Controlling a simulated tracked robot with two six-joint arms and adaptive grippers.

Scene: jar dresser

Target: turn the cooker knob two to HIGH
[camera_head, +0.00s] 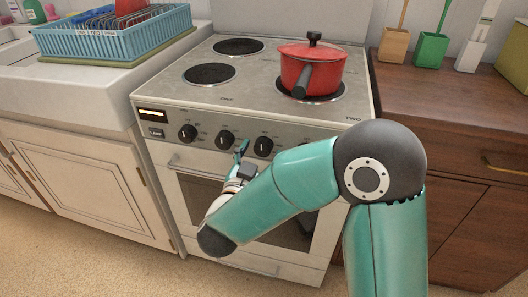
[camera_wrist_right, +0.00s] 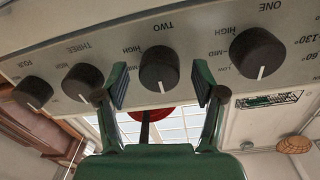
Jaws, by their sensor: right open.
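Knob two (camera_wrist_right: 159,68) is a round black knob with a white line, on the cooker's front panel. The right wrist view is upside down; there the line points down, away from the TWO label, and a HIGH label is printed beside the knob. Knob two also shows in the head view (camera_head: 224,139). My right gripper (camera_wrist_right: 160,88) is open, one finger at each side of knob two, with a visible gap at both sides in the picture. In the head view, the right gripper (camera_head: 241,152) is at the panel, partly hidden by its own arm. My left gripper is out of view.
Knob one (camera_wrist_right: 257,53) and knob three (camera_wrist_right: 82,82) flank knob two, close to the fingers. A blue dish rack (camera_head: 120,42) is at the left, and a wooden counter (camera_head: 436,112) at the right.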

